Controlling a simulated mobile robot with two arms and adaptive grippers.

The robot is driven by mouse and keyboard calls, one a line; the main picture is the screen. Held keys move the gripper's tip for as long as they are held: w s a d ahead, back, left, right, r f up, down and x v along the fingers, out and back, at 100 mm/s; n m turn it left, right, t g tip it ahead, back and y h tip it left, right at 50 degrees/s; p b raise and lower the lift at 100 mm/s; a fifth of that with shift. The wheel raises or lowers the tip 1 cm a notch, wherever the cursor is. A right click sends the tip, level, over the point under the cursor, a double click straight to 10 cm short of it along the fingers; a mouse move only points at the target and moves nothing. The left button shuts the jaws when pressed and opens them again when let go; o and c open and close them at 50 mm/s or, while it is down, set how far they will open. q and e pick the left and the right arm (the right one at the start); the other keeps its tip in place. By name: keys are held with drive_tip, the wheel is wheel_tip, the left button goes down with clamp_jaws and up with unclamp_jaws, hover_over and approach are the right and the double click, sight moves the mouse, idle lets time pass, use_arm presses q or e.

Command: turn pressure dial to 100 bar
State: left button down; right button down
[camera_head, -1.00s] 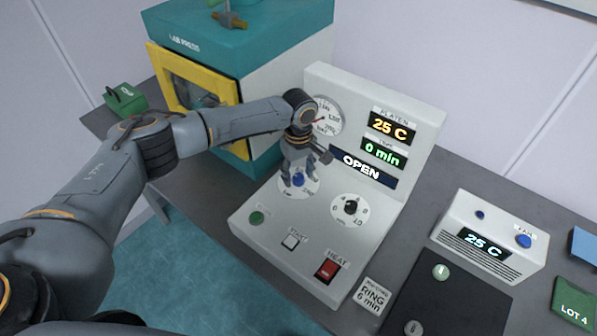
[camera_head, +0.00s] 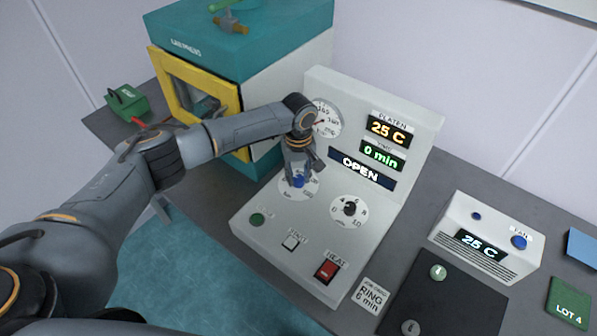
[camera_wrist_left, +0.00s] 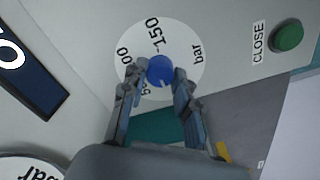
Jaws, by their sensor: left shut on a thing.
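The pressure dial has a blue knob (camera_head: 298,181) on a round white scale (camera_head: 313,186), on the sloped front of the white control panel (camera_head: 265,200). My left gripper (camera_head: 298,176) is at the knob, coming from above. In the left wrist view the gripper (camera_wrist_left: 160,82) has its fingers on either side of the blue knob (camera_wrist_left: 160,69), shut on it. The scale (camera_wrist_left: 185,40) there shows "150" and "bar"; other numbers are partly hidden by a finger. A pale mark shows on the knob's lower edge. My right gripper is not in view.
A round gauge (camera_head: 326,120) stands behind my wrist, partly hidden. A second dial with a black knob (camera_head: 349,208), a green button (camera_head: 257,220), a white button (camera_head: 291,241) and a red switch (camera_head: 326,270) are close by. The teal press (camera_head: 250,50) stands behind left.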

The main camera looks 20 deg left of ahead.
use_arm(q)
drive_tip(key=m+p, duration=0.1)
drive_tip(key=m, duration=0.4)
drive_tip(key=shift+m+p, duration=0.3)
drive_tip(key=shift+p, duration=0.1)
drive_tip(key=m+p, duration=0.1)
drive_tip(key=m, duration=1.1)
drive_tip(key=shift+m, duration=0.3)
drive_tip(key=m, duration=0.6)
drive_tip(key=shift+m, duration=0.4)
drive_tip(key=c, duration=1)
unclamp_jaws()
